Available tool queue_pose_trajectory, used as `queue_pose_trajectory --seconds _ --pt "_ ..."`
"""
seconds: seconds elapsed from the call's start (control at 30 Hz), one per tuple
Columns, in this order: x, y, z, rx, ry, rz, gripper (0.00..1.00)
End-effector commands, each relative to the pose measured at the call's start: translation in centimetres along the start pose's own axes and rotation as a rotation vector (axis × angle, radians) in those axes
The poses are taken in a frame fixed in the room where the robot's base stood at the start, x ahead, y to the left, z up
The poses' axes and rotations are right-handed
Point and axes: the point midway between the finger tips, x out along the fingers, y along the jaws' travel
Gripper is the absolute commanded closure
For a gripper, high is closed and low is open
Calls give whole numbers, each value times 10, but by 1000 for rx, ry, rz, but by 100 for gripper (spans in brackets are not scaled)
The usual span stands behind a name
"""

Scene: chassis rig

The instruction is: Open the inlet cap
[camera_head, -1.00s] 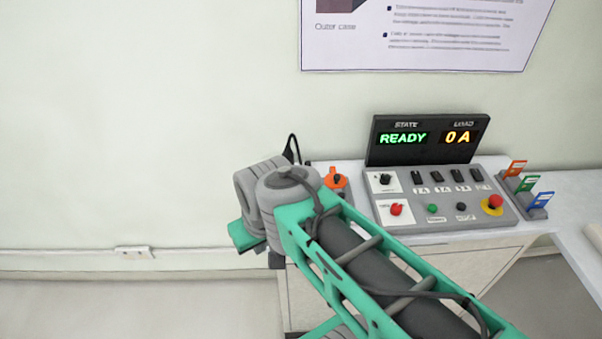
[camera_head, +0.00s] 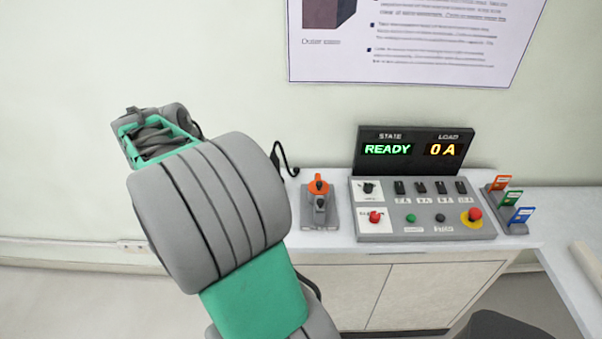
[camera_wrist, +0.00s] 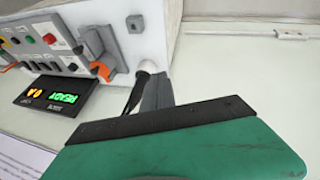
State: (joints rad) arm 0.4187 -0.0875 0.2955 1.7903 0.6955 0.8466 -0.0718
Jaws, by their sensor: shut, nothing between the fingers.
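The inlet is a small grey unit (camera_head: 319,212) on the counter, left of the control panel, with an orange part (camera_head: 318,185) on it. I cannot tell for sure whether this orange part is the cap or whether it is closed. In the wrist view the scene is upside down; the orange part (camera_wrist: 103,71) and grey unit (camera_wrist: 95,40) show at upper left. My gripper (camera_wrist: 155,90) shows there as grey fingers, shut and empty, apart from the orange part. In the head view my arm fills the left; my fingers are hidden.
The control panel (camera_head: 422,222) has switches, a red knob and a red-and-yellow button. Its display (camera_head: 414,150) reads READY and 0 A. A rack of coloured tags (camera_head: 510,205) stands at right. A black cable (camera_head: 284,158) rises behind the counter's left end.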

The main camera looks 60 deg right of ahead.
Motion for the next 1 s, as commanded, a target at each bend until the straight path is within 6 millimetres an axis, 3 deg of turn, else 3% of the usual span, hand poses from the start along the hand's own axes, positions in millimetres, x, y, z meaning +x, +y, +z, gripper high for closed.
queue_pose_trajectory --seconds 0.03,0.1,0.2,0.37,0.77,1.0 --pt "18 36 -20 108 -29 89 100" --pt "37 76 -34 230 -54 190 100" --pt "52 107 -40 322 -73 271 100" --pt "68 117 -38 341 -76 289 100" --pt "148 140 -28 342 -77 287 100" --pt "158 170 -15 342 -75 284 100"
